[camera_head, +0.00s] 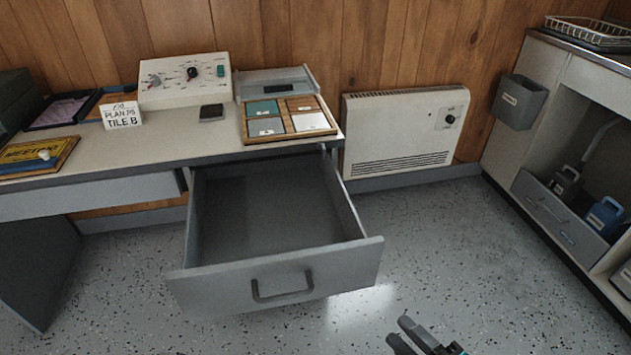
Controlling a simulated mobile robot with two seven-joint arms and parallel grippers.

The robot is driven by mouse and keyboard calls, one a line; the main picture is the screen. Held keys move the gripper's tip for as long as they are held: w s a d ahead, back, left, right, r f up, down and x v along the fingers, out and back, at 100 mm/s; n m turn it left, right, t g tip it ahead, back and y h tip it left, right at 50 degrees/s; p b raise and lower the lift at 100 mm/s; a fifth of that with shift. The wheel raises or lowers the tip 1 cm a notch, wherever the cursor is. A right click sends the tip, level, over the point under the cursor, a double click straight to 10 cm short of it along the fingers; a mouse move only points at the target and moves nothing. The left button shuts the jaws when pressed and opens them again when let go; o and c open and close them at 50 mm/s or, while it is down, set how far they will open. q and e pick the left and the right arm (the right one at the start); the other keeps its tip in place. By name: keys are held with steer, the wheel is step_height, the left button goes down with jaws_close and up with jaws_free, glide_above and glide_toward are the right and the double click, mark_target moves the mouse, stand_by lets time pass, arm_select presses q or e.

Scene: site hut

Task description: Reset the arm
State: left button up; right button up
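My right gripper (429,338) shows at the bottom edge, right of centre, above the speckled floor. Its two dark fingers are apart with a gap between them and nothing in it. Most of the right arm is out of the picture. My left gripper and arm are not in view. The gripper is below and to the right of a grey desk drawer (276,281), which is pulled out, looks empty and has a dark handle on its front. The gripper appears apart from the drawer.
The desk (170,147) carries a control box (186,92), a sign (121,115) and a tile tray (289,138). A heater (404,132) is on the wall. A cabinet (541,146) with a grey bin (519,101) stands right. The open drawer juts over the floor; the floor between drawer and cabinet is clear.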

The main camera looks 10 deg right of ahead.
steer(key=w+a+m+g+h, duration=0.2)
steer(key=a+m+g+h, duration=0.3)
steer(key=m, duration=0.9)
arm_select(q)
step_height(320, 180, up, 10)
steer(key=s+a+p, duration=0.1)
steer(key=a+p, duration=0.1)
steer(key=p, duration=1.1)
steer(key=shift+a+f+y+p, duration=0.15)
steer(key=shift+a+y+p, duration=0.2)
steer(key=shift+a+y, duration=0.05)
arm_select(e)
step_height(320, 180, up, 8)
steer(key=s+d, duration=0.1)
steer(key=d, duration=0.1)
steer(key=shift+s+r+m, duration=0.25)
steer(key=shift+m, duration=0.05)
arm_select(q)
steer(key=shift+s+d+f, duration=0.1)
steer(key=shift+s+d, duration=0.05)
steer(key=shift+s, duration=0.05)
